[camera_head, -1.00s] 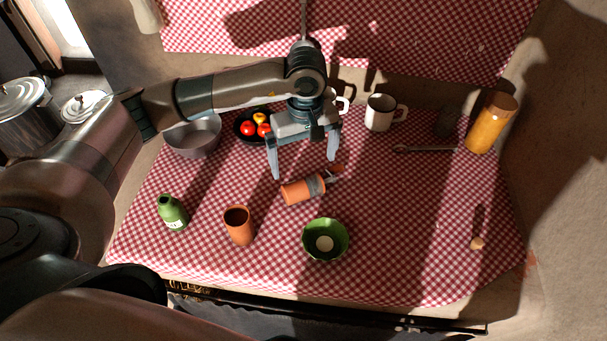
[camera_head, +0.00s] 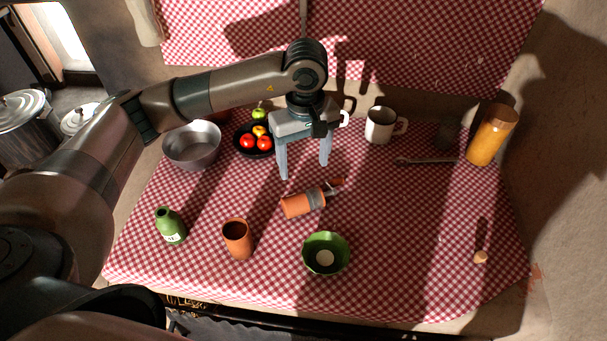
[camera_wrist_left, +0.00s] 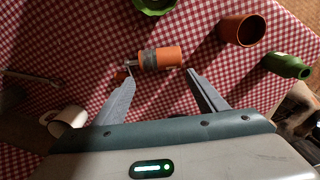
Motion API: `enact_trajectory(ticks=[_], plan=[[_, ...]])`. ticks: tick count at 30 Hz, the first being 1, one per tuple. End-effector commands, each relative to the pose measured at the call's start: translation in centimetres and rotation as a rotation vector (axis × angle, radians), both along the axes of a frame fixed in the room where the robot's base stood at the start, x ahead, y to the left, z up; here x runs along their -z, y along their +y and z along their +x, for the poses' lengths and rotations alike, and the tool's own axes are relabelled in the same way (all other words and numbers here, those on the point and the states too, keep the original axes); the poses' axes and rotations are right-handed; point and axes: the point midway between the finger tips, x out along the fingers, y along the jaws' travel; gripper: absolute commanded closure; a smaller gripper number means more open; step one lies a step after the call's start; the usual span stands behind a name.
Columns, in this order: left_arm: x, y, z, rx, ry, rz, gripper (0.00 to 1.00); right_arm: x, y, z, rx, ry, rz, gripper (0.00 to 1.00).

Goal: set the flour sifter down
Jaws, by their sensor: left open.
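The flour sifter, an orange cylinder with a grey band and a thin handle, lies on its side on the checked cloth (camera_head: 385,215); its orange body (camera_head: 297,205) points left and toward me. It also shows in the left wrist view (camera_wrist_left: 168,57), just beyond the fingertips. My left gripper (camera_head: 304,171) is open and empty, just behind and above the sifter, with its fingers pointing down. In the left wrist view its fingers (camera_wrist_left: 160,76) are spread with bare cloth between them. My right gripper is not in view.
Near the sifter stand a green bowl (camera_head: 341,256), an orange-brown cup (camera_head: 238,243) and a green bottle (camera_head: 170,228). Behind are a grey metal bowl (camera_head: 193,147), a dark plate of fruit (camera_head: 268,153), a white mug (camera_head: 379,126) and an amber jar (camera_head: 491,136). Cloth at right is mostly clear.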

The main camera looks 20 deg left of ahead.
Motion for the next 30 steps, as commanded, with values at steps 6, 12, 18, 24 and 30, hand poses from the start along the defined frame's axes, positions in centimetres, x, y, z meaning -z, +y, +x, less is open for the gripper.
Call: enact_trajectory(ticks=[6, 12, 18, 24, 30], plan=[[-0.6, 0.2, 0.7, -0.216, 0.016, -0.019, 0.33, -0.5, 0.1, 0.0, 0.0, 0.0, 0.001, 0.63], [-1.3, 0.8, 1.8, -0.623, 0.058, -0.047, 0.33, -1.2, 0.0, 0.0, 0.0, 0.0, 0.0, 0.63], [-1.9, 1.7, 2.8, -1.088, 0.124, -0.057, 0.33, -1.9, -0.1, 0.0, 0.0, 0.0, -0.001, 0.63], [-2.2, 2.4, 3.3, -1.419, 0.183, -0.047, 0.33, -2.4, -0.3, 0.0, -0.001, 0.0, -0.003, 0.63], [-2.2, 2.7, 3.5, -1.542, 0.206, -0.038, 0.33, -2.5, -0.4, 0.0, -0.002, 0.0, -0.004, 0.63]])
